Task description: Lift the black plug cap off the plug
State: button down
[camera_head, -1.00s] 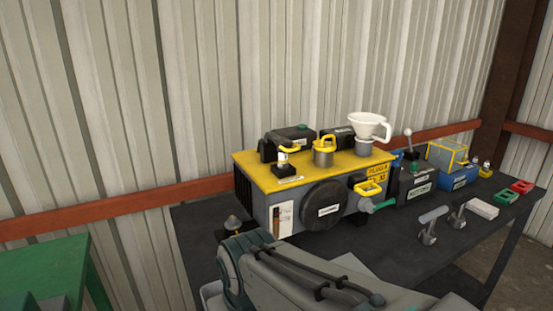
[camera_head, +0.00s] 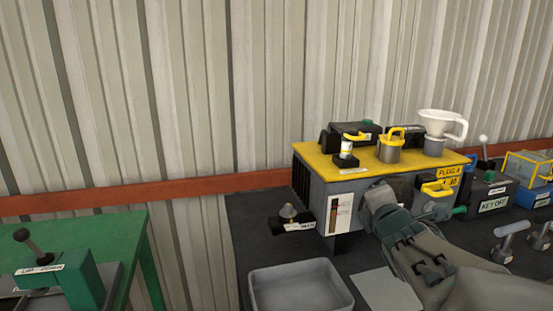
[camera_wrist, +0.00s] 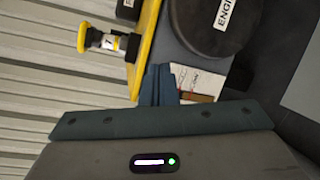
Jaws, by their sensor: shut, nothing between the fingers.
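A small upright fitting (camera_head: 347,147) with a yellow top, white middle and black base stands on the left of the yellow engine top. It also shows sideways in the wrist view (camera_wrist: 108,42). A grey, dome-topped piece (camera_head: 288,212) sits on a black bracket left of the engine. I cannot tell for sure which black part is the plug cap. My gripper (camera_wrist: 158,85) is shut and empty, its fingers beside the engine's white label card and apart from the fitting. In the head view my arm hides the fingertips.
The engine (camera_head: 322,190) has a yellow-handled cap (camera_head: 390,147) and a white funnel (camera_head: 441,124) on top. A black round cover (camera_wrist: 222,25) is on its front. A grey tray (camera_head: 300,285) lies in front. A green stand (camera_head: 90,265) is at left.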

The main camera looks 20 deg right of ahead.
jog(key=s+r+n+t+y+b, duration=0.1)
jog(key=n, duration=0.4)
jog(key=s+d+n+t+y+b, duration=0.1)
jog(key=s+n+t+y, duration=0.1)
jog(key=n, duration=0.4)
jog(key=s+r+n+t+y+b, duration=0.1)
jog(key=n+t+y, duration=0.1)
jog(key=n, duration=0.4)
jog(key=shift+s+d+r, duration=0.2)
jog(key=shift+s+r, duration=0.15)
jog(key=w+r+p, duration=0.4)
jog(key=w+r, duration=0.1)
jog(key=w, duration=0.7)
jog(key=shift+d+r, duration=0.15)
jog(key=shift+d, duration=0.25)
jog(key=shift+a+r, duration=0.1)
